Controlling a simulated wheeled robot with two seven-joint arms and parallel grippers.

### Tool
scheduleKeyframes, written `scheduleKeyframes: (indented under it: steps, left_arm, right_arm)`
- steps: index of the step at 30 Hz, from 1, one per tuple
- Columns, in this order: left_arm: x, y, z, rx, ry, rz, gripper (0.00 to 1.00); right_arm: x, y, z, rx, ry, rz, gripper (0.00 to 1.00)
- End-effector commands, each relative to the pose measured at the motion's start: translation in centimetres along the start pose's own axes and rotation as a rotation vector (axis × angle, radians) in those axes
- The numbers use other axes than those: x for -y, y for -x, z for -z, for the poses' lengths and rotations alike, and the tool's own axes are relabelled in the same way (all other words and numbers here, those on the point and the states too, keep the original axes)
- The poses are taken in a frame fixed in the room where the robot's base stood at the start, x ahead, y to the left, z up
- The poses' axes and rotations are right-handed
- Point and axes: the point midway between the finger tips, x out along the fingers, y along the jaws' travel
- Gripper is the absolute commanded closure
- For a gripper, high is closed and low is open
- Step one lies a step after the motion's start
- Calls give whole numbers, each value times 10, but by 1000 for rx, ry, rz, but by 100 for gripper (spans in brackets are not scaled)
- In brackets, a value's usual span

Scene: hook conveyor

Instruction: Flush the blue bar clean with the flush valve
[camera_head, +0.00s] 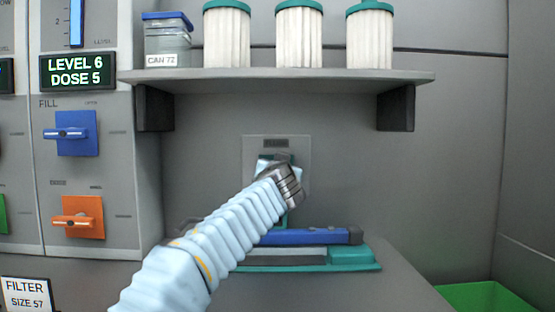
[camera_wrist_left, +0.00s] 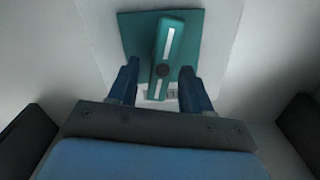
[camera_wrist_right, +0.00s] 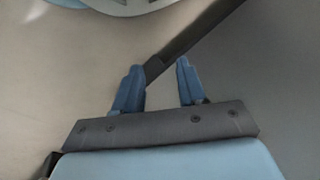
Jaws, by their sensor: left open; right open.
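The teal flush valve (camera_wrist_left: 178,45) is on the wall below the shelf. In the left wrist view its white-striped handle stands nearly upright, its top tilted slightly right. My left gripper (camera_wrist_left: 160,88) is open, with one blue finger on each side of the handle's lower end and gaps showing. In the head view my left wrist hides most of the valve. The blue bar (camera_head: 315,237) lies on a teal tray (camera_head: 330,268) below the valve; my left arm covers part of it. My right gripper (camera_wrist_right: 158,80) is open and empty, seen only in its wrist view.
A shelf (camera_head: 290,75) above holds filters (camera_head: 299,38) and a can (camera_head: 167,42). The left cabinet has a blue fill handle (camera_head: 77,134), an orange dose handle (camera_head: 77,217) and a LEVEL 6, DOSE 5 display (camera_head: 77,71). A green bin (camera_head: 485,300) stands lower right.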

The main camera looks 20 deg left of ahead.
Motion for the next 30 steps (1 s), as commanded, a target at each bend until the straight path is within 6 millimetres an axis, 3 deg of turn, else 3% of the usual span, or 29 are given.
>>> scheduleKeyframes:
  steps: [4,13,22,30]
  left_arm:
    - [0,-11,0,1,0,1,51]
    - [0,-12,-1,0,1,-1,53]
    - [0,-12,-1,0,0,-1,99]
    - [-1,-12,-1,1,-21,-1,100]
  right_arm:
    - [2,6,0,0,0,0,60]
    - [2,6,0,0,0,0,60]
    - [2,6,0,0,0,0,60]
    - [2,5,0,-1,0,-1,60]
